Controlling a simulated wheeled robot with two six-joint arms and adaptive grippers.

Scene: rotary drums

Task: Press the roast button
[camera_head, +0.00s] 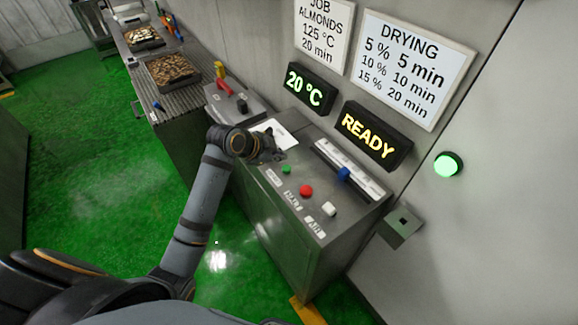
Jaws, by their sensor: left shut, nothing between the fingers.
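The grey control console (285,235) stands in the middle of the view. Its sloped top carries a green button (286,169), a red button (306,190) and a white button (329,208). My left gripper (279,155) is shut and empty at the far left of the panel, just beyond the green button. I cannot tell whether it touches the panel. My right gripper is not in view.
A slider with a blue knob (343,174) lies right of the buttons. Displays read 20 °C (310,90) and READY (371,136). A green lamp (448,165) glows on the wall. A tray of almonds (172,72) sits on the conveyor behind.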

